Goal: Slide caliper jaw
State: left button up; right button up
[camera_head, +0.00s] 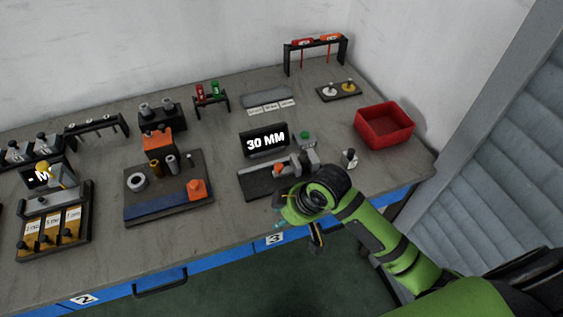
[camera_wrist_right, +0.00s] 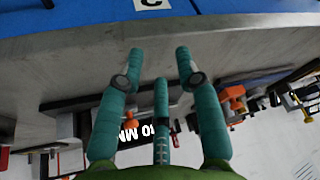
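The caliper station stands near the table's front edge in the head view: a dark base (camera_head: 255,186), a grey block, an orange-topped jaw piece (camera_head: 279,170) and a black display (camera_head: 265,141) reading "30 MM". My right gripper (camera_head: 281,211) is just in front of it, over the table edge, and hides part of its front right. In the right wrist view the teal fingers of this gripper (camera_wrist_right: 160,58) are spread apart with nothing between them. The display also shows there, upside down (camera_wrist_right: 135,132). An orange part (camera_wrist_right: 235,93) lies right of the fingers. My left gripper is out of view.
A green button (camera_head: 305,138) and a small post on a base (camera_head: 349,159) stand close right of the station. A red bin (camera_head: 385,126) is at the right. A fixture board with a blue front (camera_head: 168,203) stands left. Bare tabletop separates the stations.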

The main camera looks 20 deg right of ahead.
aim_at(279, 166)
jog(key=shift+n, duration=0.8)
jog(key=w+r, duration=0.1)
jog(key=w, duration=0.1)
jog(key=w+d+r, duration=0.1)
jog(key=w+r, duration=0.1)
jog(key=w, duration=0.1)
jog(key=w+d+r, duration=0.1)
jog(key=w, duration=0.1)
jog(key=shift+w+d+r, duration=0.25)
jog(key=w+d+r, duration=0.3)
jog(key=w+r, duration=0.1)
jog(key=w, duration=0.1)
jog(key=shift+s+p+x, duration=0.2)
jog(key=shift+p+x, duration=0.4)
jog(key=shift+x, duration=2.7)
jog(key=shift+d+f, duration=0.15)
